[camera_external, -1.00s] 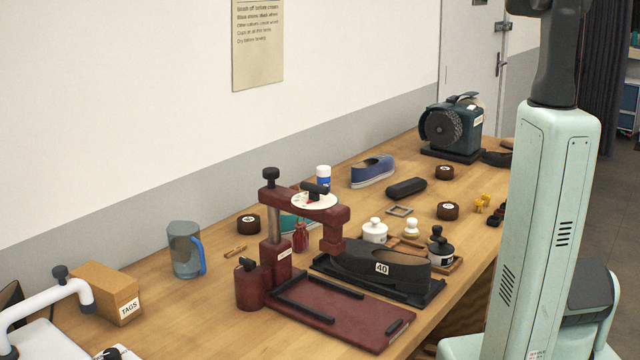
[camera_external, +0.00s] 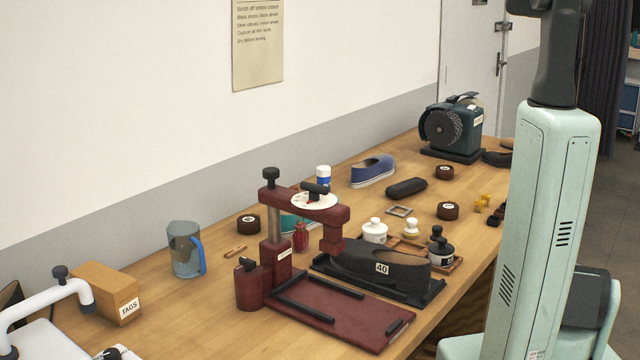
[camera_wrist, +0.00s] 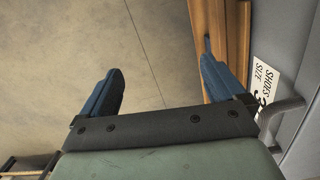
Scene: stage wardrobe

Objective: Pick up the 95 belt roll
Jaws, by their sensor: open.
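Several dark brown belt rolls with pale labels stand on the bench in the external view. One belt roll (camera_external: 248,224) is beside the blue-handled jug, one (camera_external: 447,211) is right of the small square frame, and one (camera_external: 445,173) is further back near the grinder. Their labels are too small to read, so I cannot tell which is 95. My gripper (camera_wrist: 161,64) shows in the wrist view, open and empty, its two blue fingers wide apart above the floor. It is out of sight in the external view. No belt roll shows in the wrist view.
A dark red press (camera_external: 345,312) and a black shoe on a stand (camera_external: 370,266) fill the bench front. Polish bottles (camera_external: 374,231), a blue shoe (camera_external: 372,171) and a grinder (camera_external: 452,127) stand behind. A wooden edge (camera_wrist: 236,50) is by my right finger.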

